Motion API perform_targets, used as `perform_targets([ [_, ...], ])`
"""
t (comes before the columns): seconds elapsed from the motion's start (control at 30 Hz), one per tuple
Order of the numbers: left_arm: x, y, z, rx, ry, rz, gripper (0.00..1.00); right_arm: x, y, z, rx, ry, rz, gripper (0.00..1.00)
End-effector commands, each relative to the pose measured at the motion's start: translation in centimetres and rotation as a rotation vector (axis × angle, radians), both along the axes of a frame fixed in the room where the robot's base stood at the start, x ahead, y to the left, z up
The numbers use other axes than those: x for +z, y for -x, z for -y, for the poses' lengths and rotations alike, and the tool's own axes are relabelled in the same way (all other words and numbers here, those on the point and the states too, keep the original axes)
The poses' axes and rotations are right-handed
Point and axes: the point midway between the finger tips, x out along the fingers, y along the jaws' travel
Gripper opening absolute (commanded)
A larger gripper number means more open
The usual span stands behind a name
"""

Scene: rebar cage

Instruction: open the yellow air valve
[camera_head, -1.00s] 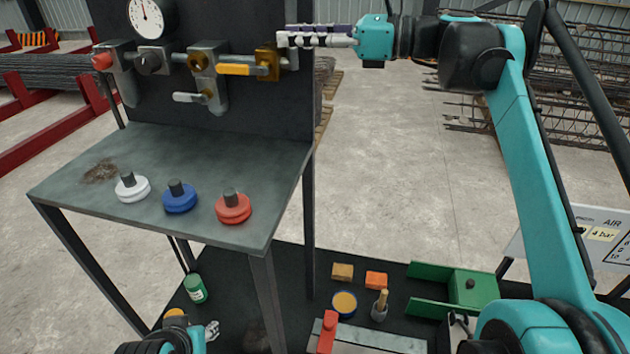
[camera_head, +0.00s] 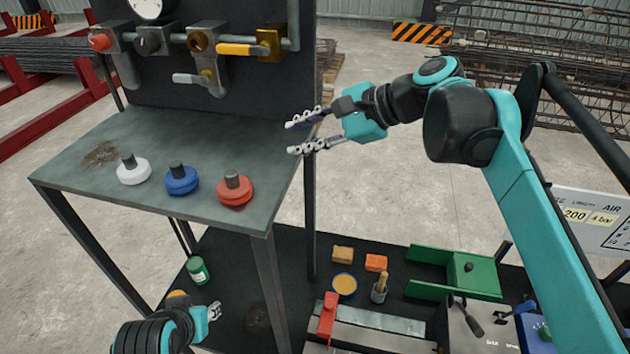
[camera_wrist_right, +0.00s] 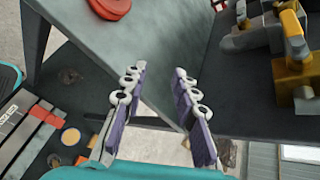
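The yellow air valve (camera_head: 270,45) is on the dark upright panel. Its yellow lever (camera_head: 240,49) lies horizontal along the pipe, pointing left; the valve also shows at the upper right of the right wrist view (camera_wrist_right: 293,70). My right gripper (camera_head: 306,133) is open and empty, with its fingers spread one above the other. It hangs by the bench's right edge, below and to the right of the valve, apart from it. My left gripper (camera_head: 214,311) is low at the bottom left, far from the valve, too small to judge its opening.
A second lever (camera_head: 190,79), pale metal, and a red knob (camera_head: 101,42) share the panel. White (camera_head: 133,171), blue (camera_head: 182,181) and red (camera_head: 235,190) round pieces stand on the bench (camera_head: 120,215).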

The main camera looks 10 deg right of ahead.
Motion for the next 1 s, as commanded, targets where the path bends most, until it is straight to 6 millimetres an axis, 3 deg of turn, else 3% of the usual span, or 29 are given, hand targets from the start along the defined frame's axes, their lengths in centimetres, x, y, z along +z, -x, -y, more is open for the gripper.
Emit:
perform_targets([
  [0.3,0.0,0.0,0.0,0.0,0.0,0.0,0.36,-5.5,2.5,1.0,0.078,0.225,0.112,0.28],
  [0.5,0.0,0.0,0.0,0.0,0.0,0.0,0.36,-7.6,3.5,1.5,0.114,0.316,0.157,0.28],
  [1.0,0.0,0.0,0.0,0.0,0.0,0.0,0.36,-8.3,3.8,1.8,0.128,0.348,0.172,0.28],
])
